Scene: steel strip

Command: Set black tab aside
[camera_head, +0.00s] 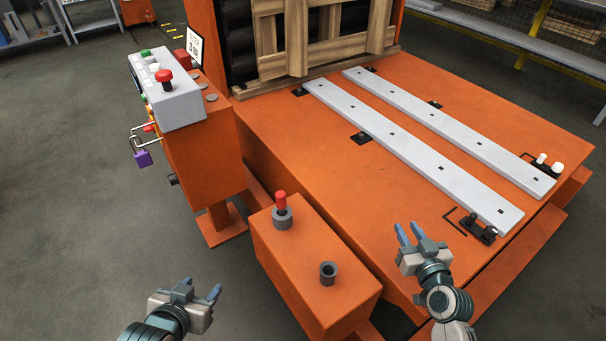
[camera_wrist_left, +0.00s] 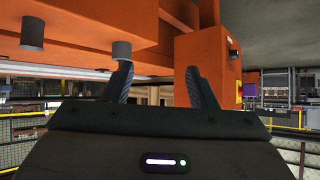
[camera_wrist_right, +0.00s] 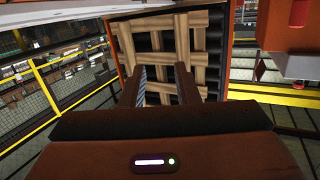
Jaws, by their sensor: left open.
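A black tab with dark knobs (camera_head: 483,232) sits at the near end of the front pale steel strip (camera_head: 410,150), on the orange table. A thin black outline (camera_head: 455,222) is marked just left of it. A similar black plate with white knobs (camera_head: 545,164) sits by the end of the rear strip (camera_head: 450,125). My right gripper (camera_head: 410,232) is left of the black tab, apart from it; its fingers stand apart with nothing seen between them, also in the right wrist view (camera_wrist_right: 161,72). My left gripper (camera_head: 202,288) is open and empty at the lower left, also in the left wrist view (camera_wrist_left: 160,72).
A control box (camera_head: 165,92) with a red button is at left. Small black pieces (camera_head: 360,137) lie beside the strips. A wooden lattice stands behind.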

